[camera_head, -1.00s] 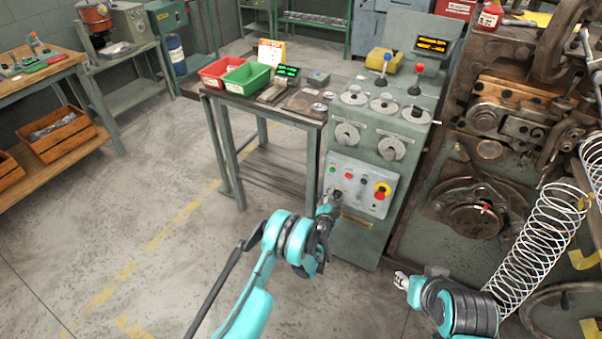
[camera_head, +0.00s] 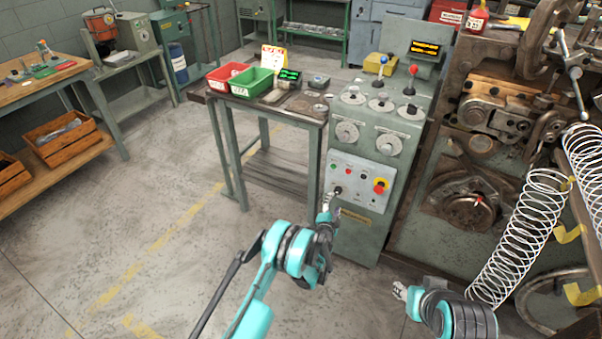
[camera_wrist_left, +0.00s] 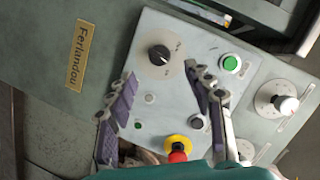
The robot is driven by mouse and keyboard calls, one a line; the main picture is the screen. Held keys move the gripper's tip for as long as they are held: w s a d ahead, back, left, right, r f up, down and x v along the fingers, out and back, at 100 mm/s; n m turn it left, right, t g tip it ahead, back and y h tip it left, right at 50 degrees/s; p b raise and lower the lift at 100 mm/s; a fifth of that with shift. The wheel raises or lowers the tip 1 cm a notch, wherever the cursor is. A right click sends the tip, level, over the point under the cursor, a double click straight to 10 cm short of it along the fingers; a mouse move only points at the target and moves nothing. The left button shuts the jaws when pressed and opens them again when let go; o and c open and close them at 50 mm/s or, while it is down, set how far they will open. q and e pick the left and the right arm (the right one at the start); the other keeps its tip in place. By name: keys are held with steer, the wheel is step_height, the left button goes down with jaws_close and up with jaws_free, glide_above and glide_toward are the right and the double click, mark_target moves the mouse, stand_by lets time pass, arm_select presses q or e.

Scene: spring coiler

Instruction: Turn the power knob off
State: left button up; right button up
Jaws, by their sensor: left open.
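The power knob (camera_head: 338,190) is a small black knob at the lower left of the light grey control panel (camera_head: 352,201) on the green cabinet. In the left wrist view the black knob (camera_wrist_left: 160,55) sits on a pale round dial, with a light pointer line on it. My left gripper (camera_head: 327,207) is just below and left of the knob in the head view. In the wrist view its two purple-padded fingers (camera_wrist_left: 161,74) are spread apart with nothing between them, and the knob shows beyond their tips. My right gripper (camera_head: 399,291) is low, at the right; its finger opening is too small to tell.
A red emergency stop (camera_head: 380,187) on yellow is at the panel's right; it also shows in the wrist view (camera_wrist_left: 177,150). A green button (camera_wrist_left: 230,63) is near the knob. A table (camera_head: 235,150) stands left of the cabinet. Wire springs (camera_head: 520,235) are at the right.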

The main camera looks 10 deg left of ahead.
arm_select(q)
steer(key=a+r+n+g+y, duration=0.1)
steer(key=a+r+n, duration=0.15)
steer(key=r, duration=0.45)
steer(key=a+r+n+g+y, duration=0.1)
steer(key=a+r, duration=0.2)
steer(key=r, duration=0.5)
steer(key=s+a+r+n+g, duration=0.1)
steer(key=s+a+r+n, duration=0.2)
steer(key=s+a+r, duration=0.2)
steer(key=shift+s+r+g+p, duration=0.4)
steer(key=shift+s+r, duration=1.35)
steer(key=shift+r, duration=1.65)
steer(key=s+a+r+n+g, duration=0.1)
steer(key=s+a+r+n, duration=0.15)
steer(key=s, duration=0.65)
steer(key=s+a+r+n+g, duration=0.15)
steer(key=s+r, duration=0.25)
steer(key=s, duration=0.6)
steer(key=s+f+n+g, duration=0.1)
steer(key=s+f, duration=0.1)
steer(key=s, duration=0.7)
steer(key=s+a+f+n+g, duration=0.1)
steer(key=s+f, duration=0.1)
steer(key=s, duration=0.7)
steer(key=shift+s+a+f, duration=0.2)
steer(key=shift+a, duration=0.05)
